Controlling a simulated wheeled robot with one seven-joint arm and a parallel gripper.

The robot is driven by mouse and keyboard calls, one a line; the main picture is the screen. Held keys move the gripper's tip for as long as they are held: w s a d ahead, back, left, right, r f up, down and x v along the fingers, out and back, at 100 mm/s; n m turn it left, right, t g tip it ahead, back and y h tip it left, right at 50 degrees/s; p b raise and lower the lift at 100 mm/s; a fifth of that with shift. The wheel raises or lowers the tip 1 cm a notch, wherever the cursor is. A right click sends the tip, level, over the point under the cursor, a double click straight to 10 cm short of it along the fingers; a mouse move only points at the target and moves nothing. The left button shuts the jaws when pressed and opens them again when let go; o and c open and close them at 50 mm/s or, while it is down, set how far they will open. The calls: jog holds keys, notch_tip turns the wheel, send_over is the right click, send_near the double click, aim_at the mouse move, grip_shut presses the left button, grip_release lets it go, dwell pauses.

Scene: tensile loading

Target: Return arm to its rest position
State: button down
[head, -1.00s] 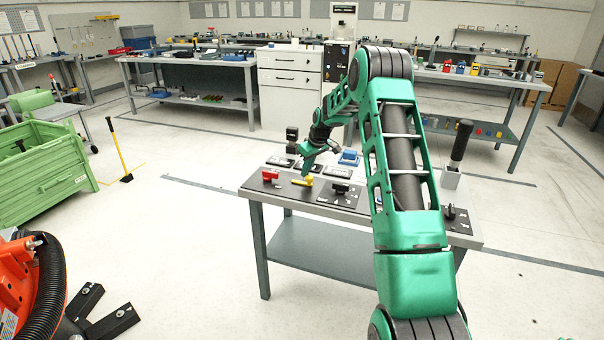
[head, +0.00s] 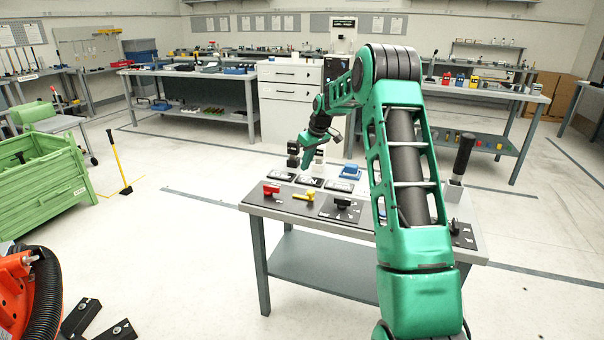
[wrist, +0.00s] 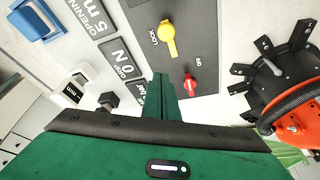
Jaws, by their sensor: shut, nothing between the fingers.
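My arm, green and black, reaches over a small grey table (head: 290,211) in the head view. My gripper (head: 307,166) is shut and empty above the table's far left part. In the wrist view the closed fingers (wrist: 161,98) point past the label plates. A red knob (head: 270,190) and a yellow handle (head: 303,196) sit on a dark panel at the table's front; the wrist view shows the yellow handle (wrist: 167,38) and red knob (wrist: 189,84) apart from the fingers. A black knob (head: 342,203) stands to their right.
A blue block (head: 350,172) and a tall black-handled lever (head: 462,158) are on the table. A green crate (head: 45,172) and an orange machine (head: 20,295) stand at left. A yellow-handled tool (head: 118,163) stands on the floor. Open floor lies left of the table.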

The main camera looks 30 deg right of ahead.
jog(key=shift+s+r, duration=0.1)
jog(key=shift+r, duration=0.25)
dwell(0.3)
jog(key=s+a+r+m+g+h, duration=0.15)
jog(key=s+a+r, duration=0.3)
jog(key=s, duration=0.95)
jog(key=s+a+r+m+g, duration=0.1)
jog(key=s+a+r+m, duration=0.35)
jog(key=s, duration=0.85)
jog(key=s+a+f+m, duration=0.1)
jog(key=s+a, duration=0.2)
jog(key=s, duration=1.1)
jog(key=s+a+f+m+g, duration=0.1)
jog(key=s+a+f, duration=0.1)
jog(key=s, duration=1.2)
jog(key=shift+a+m+y, duration=0.3)
jog(key=shift+a+y, duration=0.15)
jog(key=shift+a, duration=0.4)
jog(key=shift+f+g, duration=0.1)
jog(key=shift+g, duration=0.15)
